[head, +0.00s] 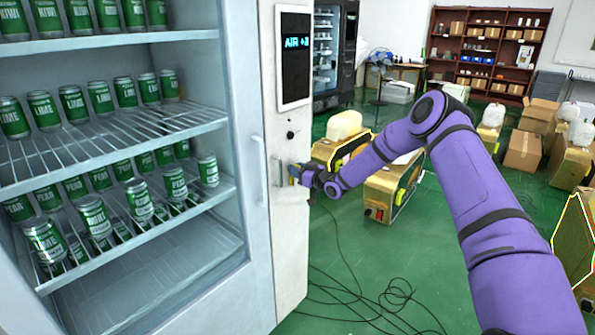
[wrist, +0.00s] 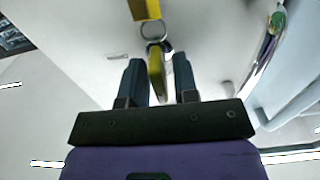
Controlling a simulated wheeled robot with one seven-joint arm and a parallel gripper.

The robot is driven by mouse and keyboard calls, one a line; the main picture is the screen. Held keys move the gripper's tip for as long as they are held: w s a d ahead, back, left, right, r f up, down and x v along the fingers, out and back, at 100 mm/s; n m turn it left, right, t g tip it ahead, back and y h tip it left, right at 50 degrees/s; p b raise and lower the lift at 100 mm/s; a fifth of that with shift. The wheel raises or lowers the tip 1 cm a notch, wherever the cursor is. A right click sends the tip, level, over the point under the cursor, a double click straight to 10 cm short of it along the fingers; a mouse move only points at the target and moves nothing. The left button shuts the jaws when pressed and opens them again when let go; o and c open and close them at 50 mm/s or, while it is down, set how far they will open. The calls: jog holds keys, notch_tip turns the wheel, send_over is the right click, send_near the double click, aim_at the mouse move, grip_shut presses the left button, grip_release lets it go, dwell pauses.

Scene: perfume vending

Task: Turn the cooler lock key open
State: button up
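In the head view my gripper (head: 295,174) is at the white side panel of the cooler (head: 290,225), beside a small upright metal part (head: 279,173).
The cooler's glass door handle (head: 258,155) is just left of my gripper. A display screen (head: 294,58) and a black round knob (head: 291,134) are above it. Yellow box machines (head: 392,190) stand behind my arm. Black cables (head: 385,305) lie on the green floor.

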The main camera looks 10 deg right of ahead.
grip_shut()
jog(key=m, duration=0.4)
jog(key=shift+d+m, duration=0.1)
jog(key=shift+m, duration=0.3)
jog(key=m, duration=0.3)
jog(key=shift+w+f+m, duration=0.1)
jog(key=shift+m, duration=0.2)
jog(key=m, duration=0.5)
jog(key=shift+d, duration=0.1)
jog(key=shift+f+m, duration=0.15)
jog(key=shift+m, duration=2.05)
